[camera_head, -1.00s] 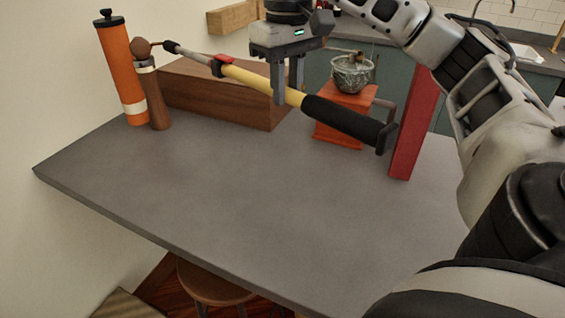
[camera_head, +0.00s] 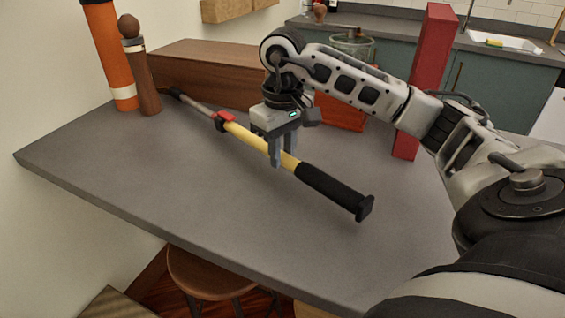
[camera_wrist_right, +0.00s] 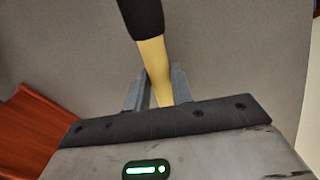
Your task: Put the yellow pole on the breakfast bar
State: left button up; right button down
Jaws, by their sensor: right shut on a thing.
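The yellow pole (camera_head: 247,137) has a black grip at its near right end, a red clamp in its middle and a grey shaft toward the far left. My right gripper (camera_head: 276,160) is shut on its yellow part. The pole lies along the grey breakfast bar (camera_head: 200,190), at or just above the surface; I cannot tell if it touches. The right wrist view shows the pole's yellow part (camera_wrist_right: 154,68) between the fingers (camera_wrist_right: 153,88) and its black grip beyond. My left gripper is not in view.
An orange cylinder (camera_head: 111,50) and a brown mill (camera_head: 143,75) stand at the far left. A long wooden box (camera_head: 205,70), a red-orange box (camera_head: 340,112) and a tall red block (camera_head: 424,80) stand along the back. A stool (camera_head: 205,275) is below the front edge. The bar's front is clear.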

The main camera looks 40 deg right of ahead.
aim_at(283, 153)
notch_tip(283, 153, down, 3)
jog(key=shift+r, duration=0.15)
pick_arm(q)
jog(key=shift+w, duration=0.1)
pick_arm(e)
jog(key=c, duration=1.2)
grip_release()
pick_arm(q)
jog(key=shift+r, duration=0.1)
pick_arm(e)
notch_tip(283, 153, up, 11)
jog(key=shift+r+p, duration=0.15)
jog(key=shift+p, duration=0.75)
jog(key=shift+r, duration=0.35)
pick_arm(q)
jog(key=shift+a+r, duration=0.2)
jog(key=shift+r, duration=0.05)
